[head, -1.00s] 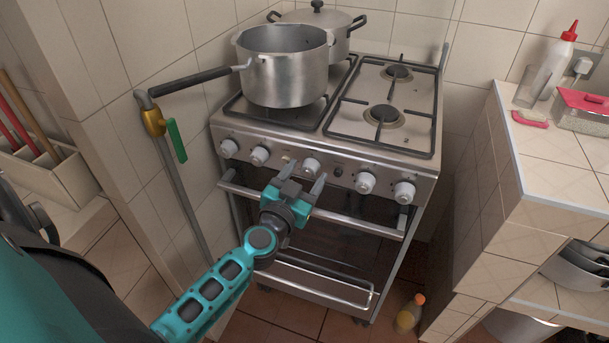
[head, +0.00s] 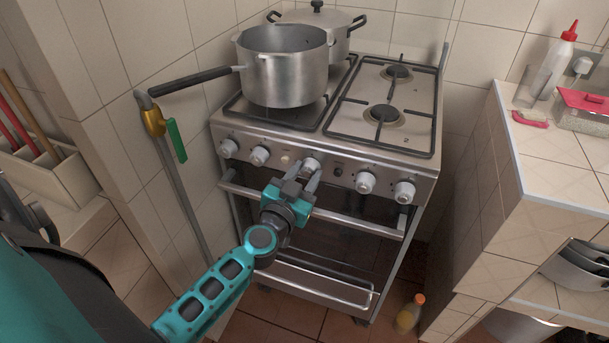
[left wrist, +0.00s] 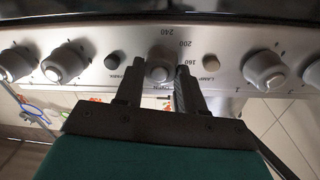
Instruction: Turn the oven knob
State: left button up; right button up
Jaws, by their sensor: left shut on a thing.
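The oven knob (head: 311,166) is the grey-white middle knob on the stove's front panel. In the left wrist view the oven knob (left wrist: 159,66) sits under a temperature scale reading 160, 200 and 240. My left gripper (head: 305,180) is shut on this knob, with one finger on each side of it. In the left wrist view the fingers of my left gripper (left wrist: 155,88) reach up to the knob's sides and hide part of the lettering below it. My right gripper is not in view.
Other knobs (head: 365,182) line the panel on both sides. An oven door handle (head: 340,216) runs below. A pot (head: 285,75) with a long handle stands on the hob. A tiled counter (head: 560,165) is at right; a bottle (head: 410,313) stands on the floor.

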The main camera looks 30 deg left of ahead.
pick_arm(q)
jog(key=n, duration=0.3)
jog(key=shift+n, duration=0.3)
jog(key=n, duration=0.3)
jog(key=shift+n, duration=0.4)
jog(key=n, duration=0.3)
jog(key=shift+f+n, duration=0.1)
jog(key=shift+n, duration=0.3)
jog(key=n+y, duration=0.1)
jog(key=n, duration=0.3)
jog(key=shift+n, duration=0.4)
jog(key=n+b, duration=0.1)
jog(key=n, duration=0.4)
jog(key=shift+f+n+y, duration=0.1)
jog(key=shift+n+y, duration=0.2)
jog(key=shift+n, duration=0.1)
jog(key=n, duration=0.5)
